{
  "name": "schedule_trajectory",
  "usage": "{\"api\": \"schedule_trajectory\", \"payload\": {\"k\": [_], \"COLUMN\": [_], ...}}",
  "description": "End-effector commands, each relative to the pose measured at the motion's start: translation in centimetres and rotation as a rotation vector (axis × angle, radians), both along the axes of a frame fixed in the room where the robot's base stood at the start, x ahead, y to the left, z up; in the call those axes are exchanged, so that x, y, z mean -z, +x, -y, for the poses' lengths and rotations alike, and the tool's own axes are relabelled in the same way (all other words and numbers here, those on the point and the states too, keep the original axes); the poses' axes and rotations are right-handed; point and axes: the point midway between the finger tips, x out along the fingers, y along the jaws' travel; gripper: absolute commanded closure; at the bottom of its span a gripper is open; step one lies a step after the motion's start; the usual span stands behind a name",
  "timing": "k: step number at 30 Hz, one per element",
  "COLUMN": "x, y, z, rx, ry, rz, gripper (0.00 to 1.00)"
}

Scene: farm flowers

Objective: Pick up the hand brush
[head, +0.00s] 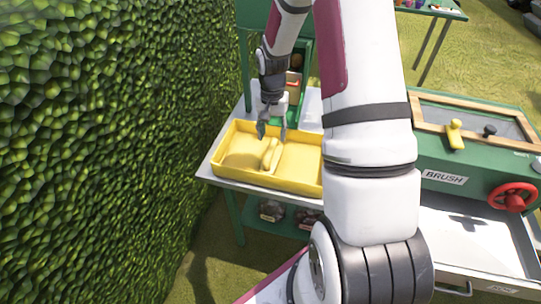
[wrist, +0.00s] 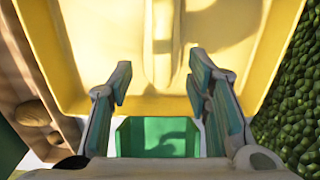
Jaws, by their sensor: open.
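A yellow tray (head: 225,172) stands on the table beside the hedge.
A leafy hedge (head: 110,150) rises close on the left. A green unit with a BRUSH label (head: 445,178), a yellow handle (head: 455,134) and a red wheel (head: 513,197) stands on the right. Green shelving is behind the tray. My arm hides the tray's right end.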

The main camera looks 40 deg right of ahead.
Motion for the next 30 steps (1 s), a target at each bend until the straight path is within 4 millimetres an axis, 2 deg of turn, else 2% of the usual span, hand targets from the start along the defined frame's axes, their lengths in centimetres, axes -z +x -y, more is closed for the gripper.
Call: {"api": "schedule_trajectory", "payload": {"k": [3, 11, 21, 30], "x": [1.7, 3.4, 7.5, 7.9], "y": [0.0, 0.0, 0.4, 0.4], "z": [0.0, 0.0, 0.0, 0.0], "rx": [-0.001, -0.002, -0.002, -0.002], "ry": [0.0, -0.001, -0.001, -0.001], "rz": [-0.001, -0.001, -0.001, 0.001], "gripper": [0.55, 0.55, 0.55, 0.55]}}
